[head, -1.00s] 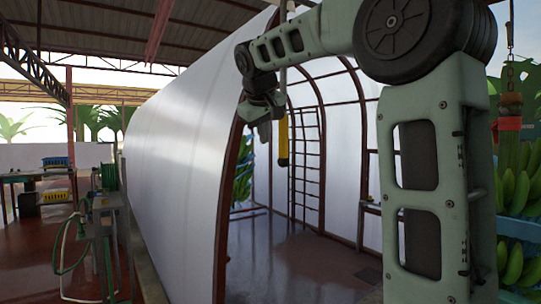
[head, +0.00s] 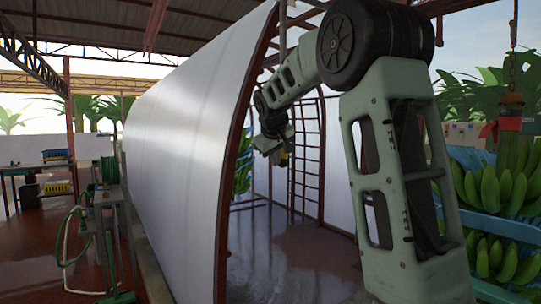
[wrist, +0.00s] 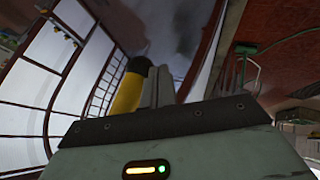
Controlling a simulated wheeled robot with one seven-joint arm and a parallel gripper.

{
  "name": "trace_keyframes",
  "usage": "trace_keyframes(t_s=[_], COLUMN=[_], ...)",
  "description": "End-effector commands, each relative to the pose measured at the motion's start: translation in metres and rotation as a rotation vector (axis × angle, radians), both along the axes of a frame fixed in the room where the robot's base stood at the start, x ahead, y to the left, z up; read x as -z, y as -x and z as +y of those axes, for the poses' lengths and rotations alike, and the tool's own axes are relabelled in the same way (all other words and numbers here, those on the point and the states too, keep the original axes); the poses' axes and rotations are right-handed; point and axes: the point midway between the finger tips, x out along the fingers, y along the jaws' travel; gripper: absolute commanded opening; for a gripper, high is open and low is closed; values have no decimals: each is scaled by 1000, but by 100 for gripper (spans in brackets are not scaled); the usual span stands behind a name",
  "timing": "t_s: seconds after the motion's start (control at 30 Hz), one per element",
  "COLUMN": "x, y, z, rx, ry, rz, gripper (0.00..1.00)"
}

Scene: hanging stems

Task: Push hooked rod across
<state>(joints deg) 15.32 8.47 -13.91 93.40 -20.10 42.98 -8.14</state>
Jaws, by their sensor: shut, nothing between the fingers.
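The hooked rod (head: 283,32) hangs upright at the mouth of the white tunnel. Its grey upper shaft shows above my arm in the head view. Its yellow lower part with a black end (wrist: 128,92) shows in the wrist view, just left of my fingers. My gripper (head: 272,150) is beside the rod's lower part, which it and my wrist mostly hide in the head view. In the wrist view my gripper (wrist: 158,84) is shut and empty. I cannot tell whether the fingers touch the rod. The rod's top and hook are out of view.
The white tunnel wall (head: 185,150) with its brown arch edge stands close left of my gripper. A ladder-like frame (head: 306,165) stands inside. Green banana bunches (head: 510,180) hang at the right. The floor (head: 290,255) inside the tunnel is clear.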

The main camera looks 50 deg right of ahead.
Motion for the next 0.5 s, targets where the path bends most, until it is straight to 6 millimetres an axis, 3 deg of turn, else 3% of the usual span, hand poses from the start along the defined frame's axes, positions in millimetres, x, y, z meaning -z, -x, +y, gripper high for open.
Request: trace_keyframes(t_s=[0.37, 0.5], x=[0, -3], y=[1, 6], z=[-3, -26], rx=[1, 6], ry=[-1, -2], rz=[0, 2], gripper=[0, 0])
